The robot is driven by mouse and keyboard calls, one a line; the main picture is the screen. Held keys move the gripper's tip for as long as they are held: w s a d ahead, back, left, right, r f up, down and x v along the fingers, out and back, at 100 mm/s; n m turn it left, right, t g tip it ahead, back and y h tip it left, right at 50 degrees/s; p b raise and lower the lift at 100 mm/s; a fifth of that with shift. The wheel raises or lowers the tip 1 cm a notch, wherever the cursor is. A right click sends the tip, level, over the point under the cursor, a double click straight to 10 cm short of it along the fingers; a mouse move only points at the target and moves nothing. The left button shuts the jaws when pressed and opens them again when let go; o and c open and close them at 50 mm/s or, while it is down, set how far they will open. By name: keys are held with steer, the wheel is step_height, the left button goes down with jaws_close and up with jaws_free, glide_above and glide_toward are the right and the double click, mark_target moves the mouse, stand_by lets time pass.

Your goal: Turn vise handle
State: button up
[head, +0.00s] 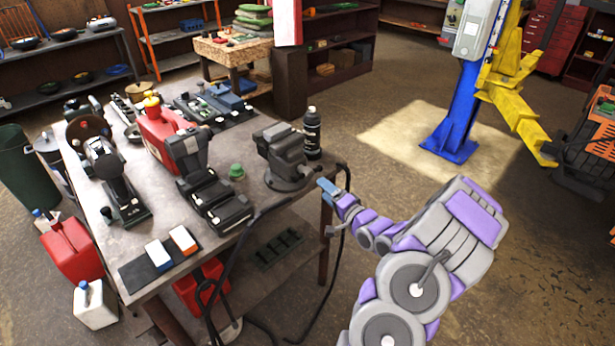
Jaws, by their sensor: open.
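The grey bench vise (283,158) stands on the workbench (135,180) near its right corner. Its handle is too small and dark for me to make out clearly. My gripper (327,188), with a blue tip, is at the bench's right edge, just right of and below the vise in the picture. It is open and appears apart from the vise, with nothing seen in it. The inner side of the jaws is too small to see well.
A black bottle (312,132) stands right behind the vise and a green cap (236,172) sits left of it. A black cable (338,230) hangs near the bench corner by my gripper. A blue lift post (462,112) with yellow arms stands at right. Open floor lies between.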

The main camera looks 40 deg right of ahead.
mark_target(310, 177)
steer(key=w, duration=0.3)
steer(key=w+b, duration=0.1)
steer(key=w, duration=0.3)
steer(key=w+d+b, duration=0.1)
steer(key=w, duration=0.2)
steer(key=shift+w+f, duration=0.1)
steer(key=shift+w, duration=0.15)
steer(key=shift+a, duration=0.1)
steer(key=c, duration=1)
